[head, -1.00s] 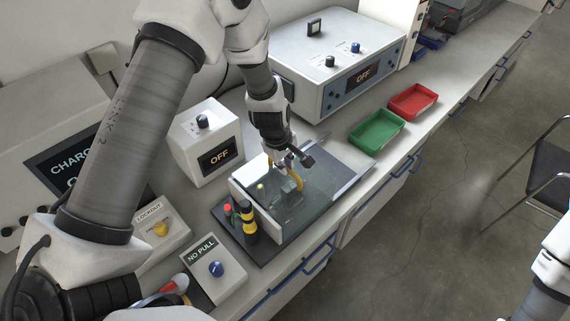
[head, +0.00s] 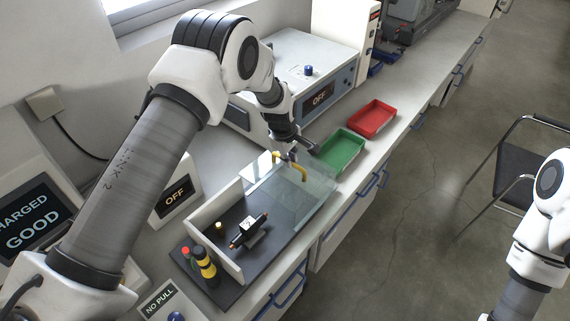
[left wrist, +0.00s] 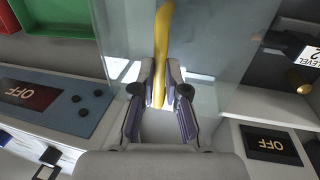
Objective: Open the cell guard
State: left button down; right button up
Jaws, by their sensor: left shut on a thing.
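The cell guard (head: 312,196) is a clear panel standing over the right part of the dark cell base (head: 268,258). Its yellow handle (head: 298,170) also shows in the left wrist view (left wrist: 162,35). My left gripper (head: 290,157) is shut on this handle; in the left wrist view its fingers (left wrist: 160,88) sit on both sides of it. The left part of the cell is uncovered. A black sample piece with a white label (head: 248,232) lies there, beside a small brass post (head: 219,226). My right gripper is out of the picture; only its arm shows.
A green tray (head: 341,151) and a red tray (head: 372,118) stand beyond the guard. A yellow-black signal post (head: 205,264) stands at the cell's left end. The "OFF" box (head: 174,195) and "NO PULL" box (head: 160,300) are near. A chair (head: 500,174) is on the floor.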

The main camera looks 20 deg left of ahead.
aim_at(286, 175)
pick_arm(q)
jog(key=shift+w+d+f, duration=0.15)
jog(key=shift+f, duration=0.2)
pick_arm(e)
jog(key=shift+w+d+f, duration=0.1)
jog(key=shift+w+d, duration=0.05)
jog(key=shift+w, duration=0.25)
pick_arm(q)
jog(key=c, duration=1.2)
grip_release()
jog(key=shift+w+f, duration=0.1)
jog(key=shift+w, duration=0.2)
jog(key=v, duration=1.2)
jog(key=shift+w, duration=0.1)
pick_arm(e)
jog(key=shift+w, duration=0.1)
